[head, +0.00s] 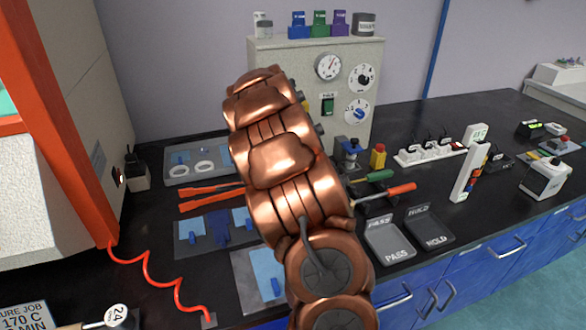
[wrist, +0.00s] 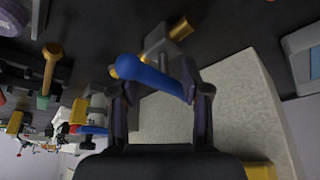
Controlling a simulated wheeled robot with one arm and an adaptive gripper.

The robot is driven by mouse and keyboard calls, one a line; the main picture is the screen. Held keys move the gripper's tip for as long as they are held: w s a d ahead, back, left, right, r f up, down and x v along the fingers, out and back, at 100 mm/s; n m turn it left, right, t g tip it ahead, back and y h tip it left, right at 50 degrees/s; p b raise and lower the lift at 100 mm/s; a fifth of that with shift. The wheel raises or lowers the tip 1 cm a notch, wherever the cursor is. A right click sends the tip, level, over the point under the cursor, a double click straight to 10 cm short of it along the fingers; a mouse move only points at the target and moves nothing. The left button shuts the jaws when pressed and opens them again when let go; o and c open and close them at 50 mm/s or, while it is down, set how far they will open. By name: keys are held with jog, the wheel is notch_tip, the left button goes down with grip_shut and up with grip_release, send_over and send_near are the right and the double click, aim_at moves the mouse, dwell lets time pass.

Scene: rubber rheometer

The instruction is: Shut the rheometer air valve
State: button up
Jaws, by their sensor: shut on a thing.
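In the wrist view a blue lever handle (wrist: 150,77) belongs to the air valve, which has a grey body (wrist: 158,42) and brass fittings (wrist: 181,29). The lever lies slanted across between the two dark fingers of my gripper (wrist: 157,88). My gripper is shut on this lever, with its rounded end near the left finger. In the head view my copper-coloured arm covers the valve and my gripper. The beige cabinet (head: 350,66) with gauges stands behind my arm.
PASS (head: 389,240) and HOLD (head: 429,227) trays lie right of my arm. Screwdrivers (head: 385,191), a red-and-yellow button box (head: 378,157) and a power strip (head: 430,150) lie nearby. A shallow grey tray (head: 175,180) and orange-handled tools (head: 208,201) lie left.

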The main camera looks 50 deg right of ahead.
jog(key=shift+d+r, duration=0.15)
jog(key=o, duration=1)
jog(key=shift+o, duration=0.5)
jog(key=v, duration=1.2)
